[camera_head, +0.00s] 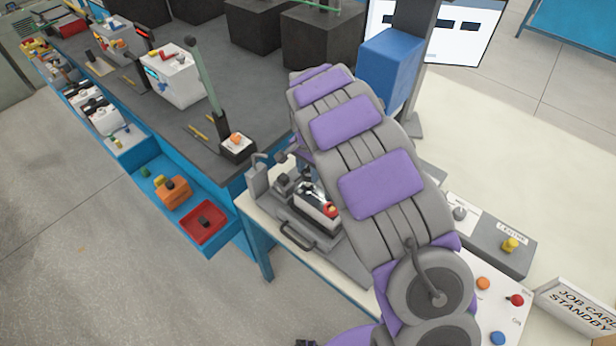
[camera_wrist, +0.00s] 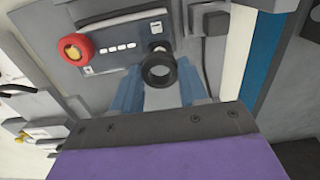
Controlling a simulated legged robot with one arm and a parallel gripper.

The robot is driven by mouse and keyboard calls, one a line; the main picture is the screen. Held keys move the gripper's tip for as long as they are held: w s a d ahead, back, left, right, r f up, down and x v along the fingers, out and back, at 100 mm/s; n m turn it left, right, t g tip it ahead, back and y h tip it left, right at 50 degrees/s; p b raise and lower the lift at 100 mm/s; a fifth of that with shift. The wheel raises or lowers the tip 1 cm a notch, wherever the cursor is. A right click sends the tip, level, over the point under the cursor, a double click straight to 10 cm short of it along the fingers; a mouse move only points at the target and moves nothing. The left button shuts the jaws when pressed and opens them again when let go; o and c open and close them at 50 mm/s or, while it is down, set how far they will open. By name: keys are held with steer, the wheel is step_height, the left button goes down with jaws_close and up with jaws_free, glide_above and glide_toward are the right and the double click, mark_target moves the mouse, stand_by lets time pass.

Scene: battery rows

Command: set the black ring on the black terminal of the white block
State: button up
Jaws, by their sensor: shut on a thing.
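The white block (camera_head: 315,203) sits in a grey fixture in the head view, partly covered by my arm. In the wrist view its dark top panel (camera_wrist: 120,47) carries a red ring-shaped piece with a yellow centre (camera_wrist: 75,48) on the left. A pale post with a dark base, seemingly the black terminal (camera_wrist: 155,28), stands at the panel's right end. My gripper (camera_wrist: 158,82) is shut on the black ring (camera_wrist: 158,70). The ring shows just below the post in the picture; I cannot tell its height above it.
The grey fixture (camera_head: 345,250) with a dark handle surrounds the block. A grey box with a yellow knob (camera_head: 510,245) stands at right on the pale bench. The dark table (camera_head: 110,70) at left holds another white block (camera_head: 175,78) and a post on a base.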

step_height(320, 180, down, 4)
steer(key=shift+r+b, duration=0.2)
steer(key=shift+b, duration=0.3)
steer(key=shift+a+r, duration=0.1)
steer(key=o, duration=1)
step_height(320, 180, up, 12)
steer(key=shift+r+p, duration=0.1)
steer(key=shift+p, duration=1.1)
